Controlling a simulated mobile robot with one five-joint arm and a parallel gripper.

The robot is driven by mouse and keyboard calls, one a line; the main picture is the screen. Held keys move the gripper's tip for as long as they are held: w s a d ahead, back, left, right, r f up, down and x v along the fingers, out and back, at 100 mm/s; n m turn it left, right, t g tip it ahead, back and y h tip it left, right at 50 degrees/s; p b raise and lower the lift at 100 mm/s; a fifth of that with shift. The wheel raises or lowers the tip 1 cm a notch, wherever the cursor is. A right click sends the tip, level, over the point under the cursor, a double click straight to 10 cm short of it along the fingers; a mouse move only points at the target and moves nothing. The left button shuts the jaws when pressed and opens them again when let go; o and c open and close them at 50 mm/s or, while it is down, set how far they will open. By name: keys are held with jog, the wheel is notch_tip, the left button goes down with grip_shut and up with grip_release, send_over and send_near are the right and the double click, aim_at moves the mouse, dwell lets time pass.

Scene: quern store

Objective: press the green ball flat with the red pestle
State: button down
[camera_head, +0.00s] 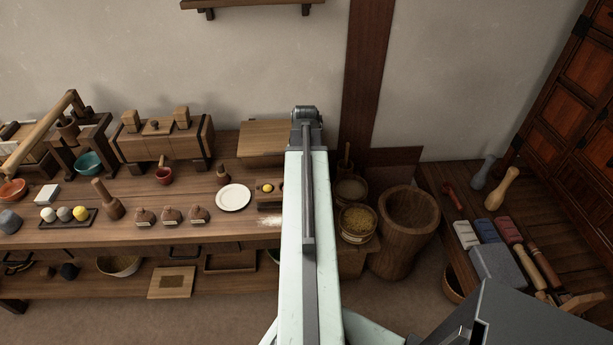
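A dark red pestle-shaped tool (453,198) lies on the right-hand bench, near its left edge. I see no ball that is clearly green. A dark tray (60,223) on the left table holds a white ball (47,214), a greyish ball (64,214) and a yellow ball (81,213). Another yellow ball (267,188) sits in a small wooden holder, partly beside my arm. My pale arm runs up the middle of the picture and hides part of the table's right end. My gripper is not visible, so I cannot see whether it holds anything.
A white plate (233,197) and several small brown stamps stand on the left table (150,234). A large wooden mortar (406,222) and a grain-filled tub (356,222) stand right of my arm. The right bench (437,178) also holds pale and grey pestles and several blocks.

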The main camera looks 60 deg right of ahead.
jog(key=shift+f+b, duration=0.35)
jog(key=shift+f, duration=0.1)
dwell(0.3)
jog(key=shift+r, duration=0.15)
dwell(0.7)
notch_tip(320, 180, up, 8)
jog(key=p, duration=0.7)
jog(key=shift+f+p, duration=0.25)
jog(key=shift+p, duration=0.15)
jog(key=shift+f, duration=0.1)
